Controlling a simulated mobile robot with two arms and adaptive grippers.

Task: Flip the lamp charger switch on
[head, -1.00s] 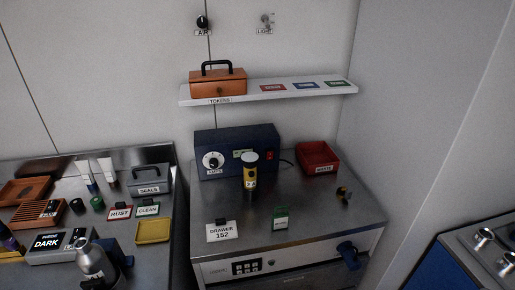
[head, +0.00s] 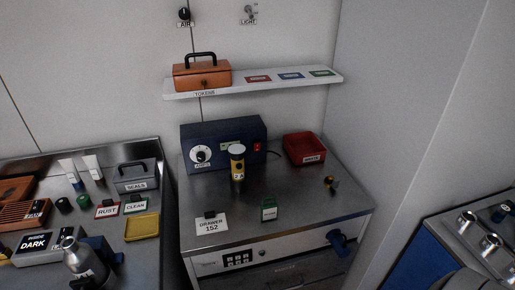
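The lamp charger (head: 217,144) is a dark blue box at the back of the steel cabinet top, under the shelf. Its front has a white dial (head: 200,154) labelled AMPS at left, a small greenish display (head: 229,147) in the middle, and a red switch (head: 257,147) at right. The switch's position is too small to tell. A yellow and black lamp (head: 238,166) with a pale round top stands upright in front of the charger and covers part of its face. A dark cable leaves the charger's right side. Neither gripper is in view.
A red bin (head: 304,149) stands right of the charger. A DRAWER 152 card (head: 211,225), a green tag (head: 268,210) and a small black-yellow item (head: 330,184) are on the cabinet top. The shelf (head: 239,88) overhangs behind, holding an orange box (head: 202,76). The cabinet top's front is mostly clear.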

